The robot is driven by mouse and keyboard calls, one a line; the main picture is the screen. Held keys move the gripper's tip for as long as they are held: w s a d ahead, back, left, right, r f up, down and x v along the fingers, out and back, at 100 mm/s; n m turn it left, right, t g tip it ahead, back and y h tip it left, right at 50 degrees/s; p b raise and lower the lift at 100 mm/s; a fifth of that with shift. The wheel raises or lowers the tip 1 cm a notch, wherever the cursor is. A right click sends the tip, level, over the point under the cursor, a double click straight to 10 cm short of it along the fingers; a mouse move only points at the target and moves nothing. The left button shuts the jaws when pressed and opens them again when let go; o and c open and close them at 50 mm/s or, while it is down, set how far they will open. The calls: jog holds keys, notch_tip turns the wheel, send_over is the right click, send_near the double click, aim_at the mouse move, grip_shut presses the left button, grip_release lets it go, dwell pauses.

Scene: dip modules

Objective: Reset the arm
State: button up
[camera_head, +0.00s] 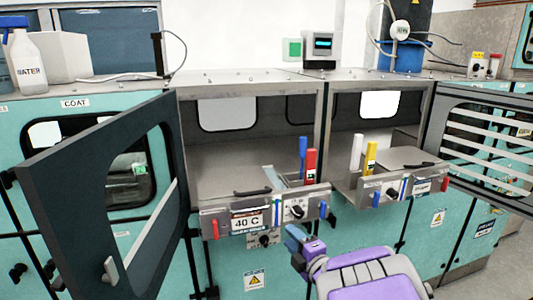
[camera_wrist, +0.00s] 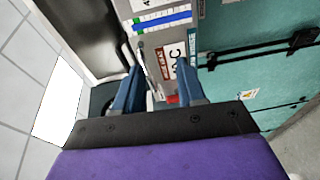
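My gripper (camera_head: 296,236) is at the lower middle of the head view, in front of the left module's control panel. Its blue fingers and purple housing show there. In the wrist view my gripper (camera_wrist: 160,70) has its two blue fingers apart, with a clear gap and nothing held between them. Beyond the gap is the panel with its "40 C" label (camera_wrist: 173,58). The same label (camera_head: 247,222) shows in the head view. My purple and grey arm is folded low at the bottom of the head view.
The left module's dark door (camera_head: 45,195) stands open toward me. A louvred door (camera_head: 490,150) is open at right. Red (camera_head: 310,165) and yellow (camera_head: 370,158) handles stand in the bays. A water bottle (camera_head: 30,62) stands on the left counter. Floor (camera_head: 495,270) is free at lower right.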

jog(key=s+d+f+m+g+h, duration=0.4)
jog(key=s+d+m+g+h, duration=0.2)
jog(key=s+d+m+h, duration=0.55)
jog(key=s+a+m+g+y, duration=0.1)
jog(key=s+m+g, duration=0.4)
jog(key=s, duration=1)
jog(key=s+a+m+g+y, duration=0.2)
jog(key=s+a+m+g, duration=0.2)
jog(key=s, duration=1.2)
jog(key=shift+s+f+m+g, duration=0.15)
jog(key=shift+f+m+g, duration=0.3)
jog(key=shift+m+g, duration=0.75)
jog(key=shift+y, duration=0.25)
